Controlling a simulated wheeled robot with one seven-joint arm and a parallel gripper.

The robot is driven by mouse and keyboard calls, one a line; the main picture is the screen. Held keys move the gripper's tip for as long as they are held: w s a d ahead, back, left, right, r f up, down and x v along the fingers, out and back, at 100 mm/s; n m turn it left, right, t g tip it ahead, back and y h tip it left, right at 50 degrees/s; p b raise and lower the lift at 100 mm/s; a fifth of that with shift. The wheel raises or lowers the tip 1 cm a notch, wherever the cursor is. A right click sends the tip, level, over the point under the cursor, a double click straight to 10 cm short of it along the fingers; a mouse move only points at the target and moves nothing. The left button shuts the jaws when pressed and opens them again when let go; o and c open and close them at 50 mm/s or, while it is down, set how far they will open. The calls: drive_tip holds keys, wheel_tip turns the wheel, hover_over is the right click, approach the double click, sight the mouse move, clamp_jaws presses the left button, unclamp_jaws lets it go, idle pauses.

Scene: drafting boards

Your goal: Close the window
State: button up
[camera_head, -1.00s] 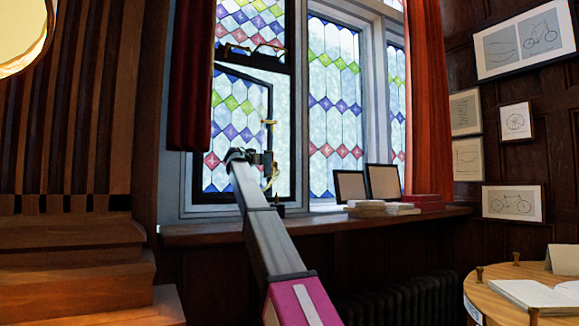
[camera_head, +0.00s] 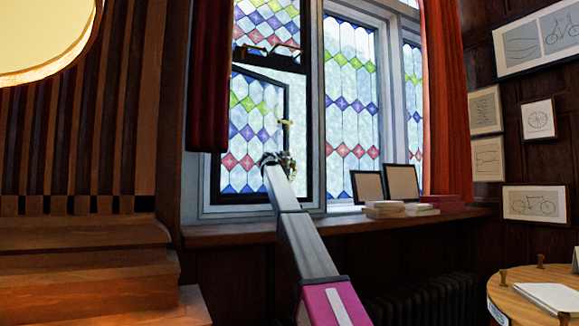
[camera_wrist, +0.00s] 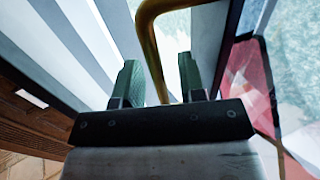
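The lower left window sash (camera_head: 240,150), with patterned coloured glass in a dark frame, stands ajar, its right edge apart from the fixed frame. A brass handle (camera_head: 286,126) is on that right edge. My gripper (camera_head: 287,163) is at the lower part of the handle, partly hidden by my arm. In the wrist view the brass handle (camera_wrist: 154,45) curves down between the two green fingertips of my gripper (camera_wrist: 160,75). Gaps show on both sides, so the fingers are open around it. Red glass (camera_wrist: 252,80) is at the right there.
A wooden sill (camera_head: 400,221) runs below the window, carrying books (camera_head: 385,208) and two small frames (camera_head: 400,183). A dark red curtain (camera_head: 208,90) hangs at the left, another red curtain (camera_head: 445,100) at the right. A round table (camera_head: 510,300) stands front right.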

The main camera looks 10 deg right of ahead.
drive_tip(key=shift+w+d, duration=0.1)
clamp_jaws()
drive_tip(key=s+d+m+g+h, duration=0.2)
drive_tip(key=s+d+g+h, duration=0.1)
drive_tip(key=s, duration=0.5)
drive_tip(key=shift+s+d+m, duration=0.3)
drive_tip(key=shift+d+m, duration=0.05)
drive_tip(key=shift+m, duration=0.05)
unclamp_jaws()
drive_tip(key=v, duration=1.1)
drive_tip(key=shift+r, duration=0.1)
